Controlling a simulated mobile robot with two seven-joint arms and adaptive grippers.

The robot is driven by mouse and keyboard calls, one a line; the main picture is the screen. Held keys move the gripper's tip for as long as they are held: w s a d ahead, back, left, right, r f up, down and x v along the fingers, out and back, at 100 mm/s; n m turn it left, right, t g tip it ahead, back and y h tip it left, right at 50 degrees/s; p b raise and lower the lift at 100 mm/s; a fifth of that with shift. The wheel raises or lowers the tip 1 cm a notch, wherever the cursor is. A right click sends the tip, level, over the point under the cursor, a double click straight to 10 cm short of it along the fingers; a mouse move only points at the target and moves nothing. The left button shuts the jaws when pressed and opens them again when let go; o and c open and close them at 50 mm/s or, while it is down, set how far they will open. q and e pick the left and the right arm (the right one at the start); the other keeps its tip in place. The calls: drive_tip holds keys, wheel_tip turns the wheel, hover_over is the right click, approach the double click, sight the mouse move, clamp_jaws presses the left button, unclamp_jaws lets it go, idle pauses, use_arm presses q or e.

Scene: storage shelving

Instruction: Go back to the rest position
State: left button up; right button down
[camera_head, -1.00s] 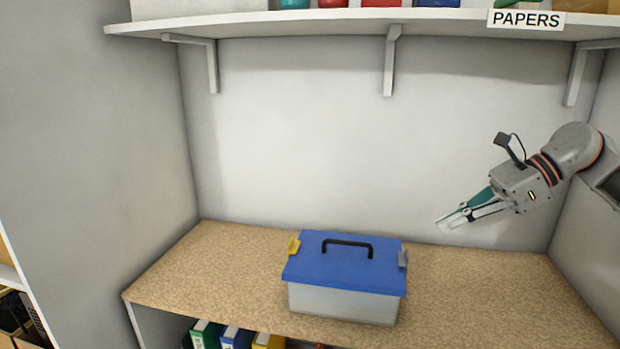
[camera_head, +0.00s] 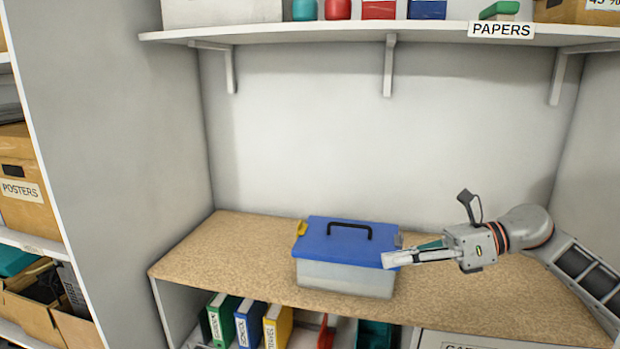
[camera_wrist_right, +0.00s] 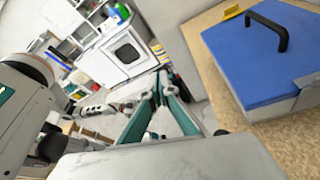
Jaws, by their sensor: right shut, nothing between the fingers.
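My right gripper (camera_head: 392,259) is shut and empty. In the head view it overlaps the right edge of the box, pointing left, in front of the shelf. In the right wrist view its fingers (camera_wrist_right: 160,85) are together, with nothing between them, and the box is to their right. The storage box (camera_head: 345,277) has a clear body, a blue lid (camera_head: 345,240) and a black handle, and stands on the speckled shelf. The lid also shows in the right wrist view (camera_wrist_right: 250,65). One yellow latch (camera_head: 302,228) shows at its left.
A shelf labelled PAPERS (camera_head: 500,30) hangs above, with jars and boxes on it. Binders (camera_head: 248,322) stand below the speckled shelf (camera_head: 220,250). At the left are shelves with a POSTERS box (camera_head: 25,190). The shelf left of the storage box is bare.

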drive_tip(key=s+a+f+m+t+y, duration=0.2)
drive_tip(key=a+f+m+t+y, duration=0.25)
drive_tip(key=a+m, duration=0.35)
drive_tip(key=s+d+f+m+t+h, duration=0.25)
drive_tip(key=f+m+t+h, duration=0.25)
drive_tip(key=f+m, duration=0.65)
drive_tip(key=s+d+f+m+t+h, duration=0.1)
drive_tip(key=d+f+m+t+h, duration=0.55)
drive_tip(key=m, duration=0.75)
use_arm(q)
drive_tip(key=shift+s+f, duration=0.3)
drive_tip(key=shift+s, duration=0.05)
use_arm(e)
drive_tip(key=s+d+f+m+g+h, duration=0.2)
drive_tip(key=s+f+m+g+h, duration=0.3)
drive_tip(key=s+f+m, duration=0.6)
drive_tip(key=s+f+g, duration=0.1)
drive_tip(key=s+f, duration=0.5)
drive_tip(key=f, duration=0.4)
drive_tip(key=shift+s+d+f+g, duration=0.2)
drive_tip(key=shift+s+d+g, duration=0.2)
